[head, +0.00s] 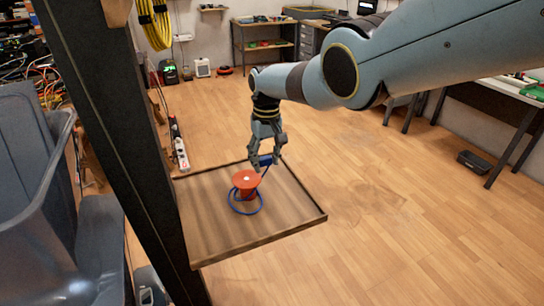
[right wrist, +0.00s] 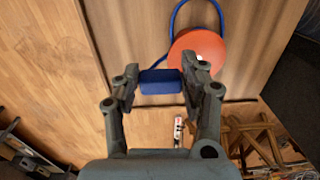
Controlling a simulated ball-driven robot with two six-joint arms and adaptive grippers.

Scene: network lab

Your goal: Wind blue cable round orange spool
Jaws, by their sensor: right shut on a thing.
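The orange spool (head: 246,184) stands upright on a wooden tray-like shelf (head: 205,235). The blue cable (head: 258,208) loops around the spool's lower part and lies on the shelf beside it. My right gripper (head: 265,162) is just behind and to the right of the spool, shut on the blue cable end (head: 266,160), a block-like piece. In the right wrist view the cable end (right wrist: 160,82) sits between the fingertips, and the spool's round top (right wrist: 198,52) is close beside the right finger. The cable (right wrist: 178,22) curves away past the spool. My left gripper is not in view.
The shelf has a low dark rim and is attached near a dark upright post (head: 110,130). A grey bin (head: 30,170) stands at the left. The shelf's front and right areas are bare. Workbenches (head: 265,45) stand at the back.

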